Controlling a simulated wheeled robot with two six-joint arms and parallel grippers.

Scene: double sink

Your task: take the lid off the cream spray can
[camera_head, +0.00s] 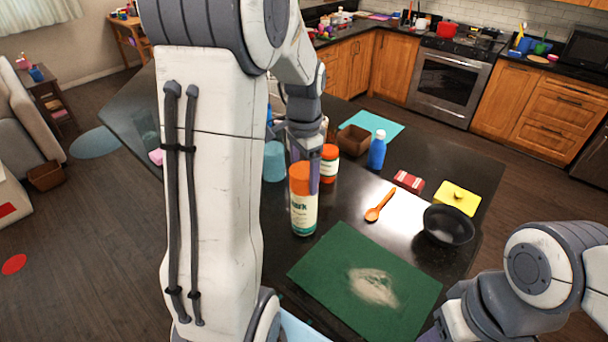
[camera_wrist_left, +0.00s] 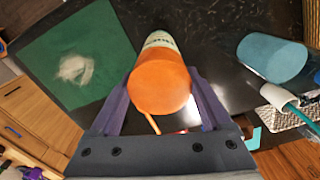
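The cream spray can (camera_head: 304,215) stands upright on the dark counter, its orange lid (camera_head: 299,178) on top. My left gripper (camera_head: 308,172) is at the lid from above. In the left wrist view its two fingers (camera_wrist_left: 160,90) lie on either side of the orange lid (camera_wrist_left: 159,88), close against its edges. The can's cream body (camera_wrist_left: 158,42) shows beyond the lid. Whether the fingers press on the lid or only stand around it cannot be told. My right arm shows at the lower right of the head view, with its gripper out of sight.
Behind the can stand an orange-and-white jar (camera_head: 329,168) and a teal cup (camera_head: 274,162). A green mat (camera_head: 330,262) lies in front.

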